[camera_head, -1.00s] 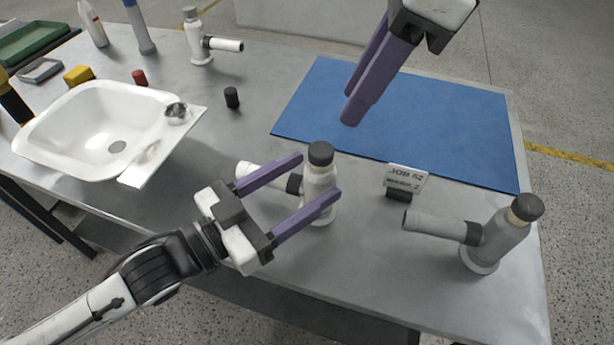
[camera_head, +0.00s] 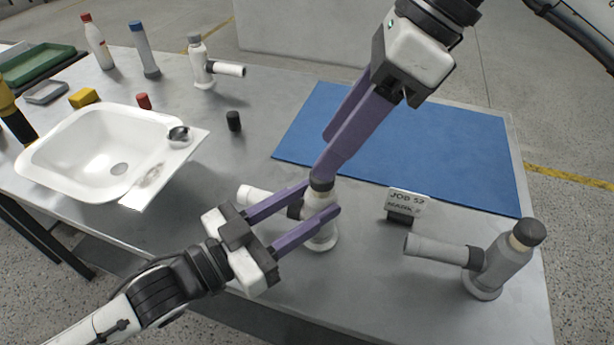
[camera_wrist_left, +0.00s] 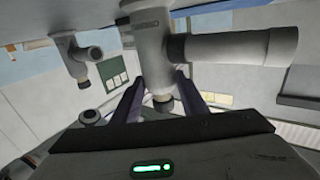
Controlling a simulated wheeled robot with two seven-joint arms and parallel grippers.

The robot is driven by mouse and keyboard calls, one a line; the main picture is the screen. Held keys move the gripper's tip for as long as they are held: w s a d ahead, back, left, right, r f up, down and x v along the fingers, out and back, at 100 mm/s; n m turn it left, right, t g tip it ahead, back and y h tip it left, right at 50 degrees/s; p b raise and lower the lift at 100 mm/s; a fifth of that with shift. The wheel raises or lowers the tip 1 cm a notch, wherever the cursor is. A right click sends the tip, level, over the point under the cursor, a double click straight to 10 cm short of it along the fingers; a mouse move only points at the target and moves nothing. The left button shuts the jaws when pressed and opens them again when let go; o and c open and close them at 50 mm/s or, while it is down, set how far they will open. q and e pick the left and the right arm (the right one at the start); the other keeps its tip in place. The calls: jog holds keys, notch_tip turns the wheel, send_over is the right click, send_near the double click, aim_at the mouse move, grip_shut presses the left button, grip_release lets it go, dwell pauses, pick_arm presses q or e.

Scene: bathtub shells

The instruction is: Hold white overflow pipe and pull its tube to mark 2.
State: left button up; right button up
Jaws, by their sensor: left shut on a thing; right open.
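The white overflow pipe (camera_head: 322,240) stands upright on the grey table, with a side branch (camera_head: 257,196) pointing left and a dark cap (camera_head: 320,185) on top. My left gripper (camera_head: 321,199) is shut on its upper body, one finger on each side. The left wrist view shows the pipe body (camera_wrist_left: 152,45) between the fingers, inverted, with its branch on the right. My right gripper (camera_head: 328,158) is open just above the cap, its fingers pointing down and partly hiding it. I cannot tell whether they touch it. Marks on the tube are not readable.
A small sign (camera_head: 408,203) reads "JOB 52" and apparently "MARK 2". A grey pipe (camera_head: 500,262) stands at right, another pipe (camera_head: 201,65) at the back. A white basin (camera_head: 60,135) is at left. A blue mat (camera_head: 430,140) lies clear behind. A black cap (camera_head: 233,121) stands mid-table.

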jog(key=s+a+r+m+g+y, duration=0.1)
jog(key=s+a+m+g+y, duration=0.4)
jog(key=s+a+m+y, duration=0.45)
jog(key=w+d+f+m+t+h, duration=0.15)
jog(key=d+f+m+t, duration=0.35)
jog(key=m, duration=0.7)
jog(key=w+d+f+m+t+h, duration=0.15)
jog(key=d+m+t, duration=0.25)
jog(key=m+t, duration=0.55)
jog(key=w+d+f+m+t+h, duration=0.1)
jog(key=w+d+f+m+t, duration=0.3)
jog(key=m, duration=0.9)
jog(key=x, duration=1.1)
jog(key=shift+t, duration=0.45)
jog(key=shift+s+a+r, duration=0.1)
jog(key=shift+s+r, duration=0.05)
